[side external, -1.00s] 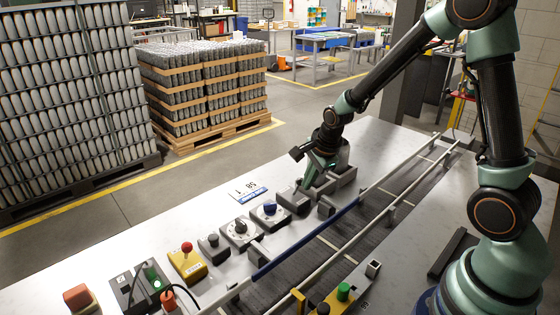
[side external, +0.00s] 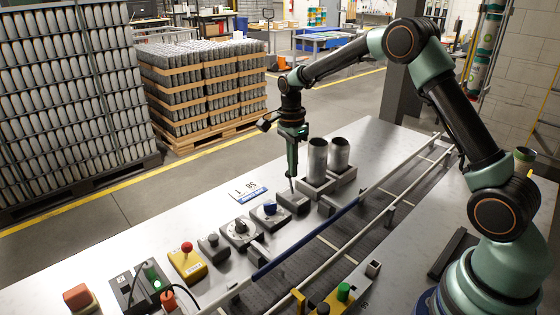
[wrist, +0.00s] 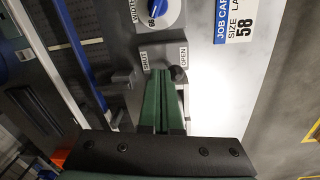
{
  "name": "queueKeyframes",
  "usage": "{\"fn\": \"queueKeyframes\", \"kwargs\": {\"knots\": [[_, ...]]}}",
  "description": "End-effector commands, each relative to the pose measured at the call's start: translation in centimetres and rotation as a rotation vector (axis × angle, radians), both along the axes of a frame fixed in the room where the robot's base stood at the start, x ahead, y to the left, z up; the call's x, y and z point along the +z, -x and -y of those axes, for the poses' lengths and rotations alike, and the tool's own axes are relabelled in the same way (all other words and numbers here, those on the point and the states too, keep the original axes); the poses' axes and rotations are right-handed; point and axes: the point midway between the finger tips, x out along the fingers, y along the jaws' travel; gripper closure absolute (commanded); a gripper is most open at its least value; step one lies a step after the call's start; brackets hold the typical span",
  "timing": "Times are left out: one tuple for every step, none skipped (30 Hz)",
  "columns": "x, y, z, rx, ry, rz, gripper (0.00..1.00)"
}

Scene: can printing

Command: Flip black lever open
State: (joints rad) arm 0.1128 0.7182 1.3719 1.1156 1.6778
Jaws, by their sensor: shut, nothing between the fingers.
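The black lever's round knob (wrist: 178,73) shows in the wrist view beside the OPEN label (wrist: 183,55), to the right of the SHUT label (wrist: 149,57). My gripper (wrist: 160,72) is shut and empty; its green fingers are just left of the knob. I cannot tell whether they touch it. In the side view my gripper (side external: 291,186) points straight down at the small grey lever box (side external: 297,205). The lever itself is too small to make out there, partly hidden by the fingers.
Two metal cans (side external: 318,157) stand in grey blocks right behind the lever box. A blue-knob dial (side external: 270,211), another dial (side external: 240,231) and a red-button box (side external: 187,262) line the bench toward the front. A railed conveyor (side external: 330,232) runs alongside. A job card (side external: 250,193) lies left.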

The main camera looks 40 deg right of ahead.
Motion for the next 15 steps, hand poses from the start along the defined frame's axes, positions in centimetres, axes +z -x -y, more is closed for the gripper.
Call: {"fn": "queueKeyframes", "kwargs": {"knots": [[-0.05, 0.02, -0.01, 0.000, 0.000, -0.001, 1.00], [-0.04, 0.04, -0.01, 0.000, 0.000, -0.001, 1.00], [-0.03, 0.04, -0.01, 0.000, 0.000, 0.000, 1.00], [-0.03, 0.04, -0.01, 0.000, 0.000, 0.000, 1.00], [-0.02, 0.04, -0.01, 0.000, 0.000, 0.000, 1.00], [-0.01, 0.04, 0.00, 0.000, 0.000, 0.000, 1.00], [0.01, 0.04, 0.00, 0.000, 0.000, 0.001, 1.00], [0.04, 0.04, 0.00, 0.000, 0.000, 0.001, 1.00], [0.12, 0.03, 0.00, 0.000, 0.000, 0.001, 1.00], [0.19, 0.03, 0.00, 0.000, 0.000, 0.002, 1.00], [0.29, 0.01, 0.01, 0.000, 0.000, 0.002, 1.00], [0.44, 0.00, 0.01, 0.000, 0.001, 0.003, 1.00], [0.56, 0.00, 0.01, 0.000, 0.001, 0.003, 1.00], [0.70, 0.00, 0.01, 0.000, 0.001, 0.003, 1.00], [0.88, 0.00, 0.02, 0.000, 0.001, 0.003, 1.00]]}}
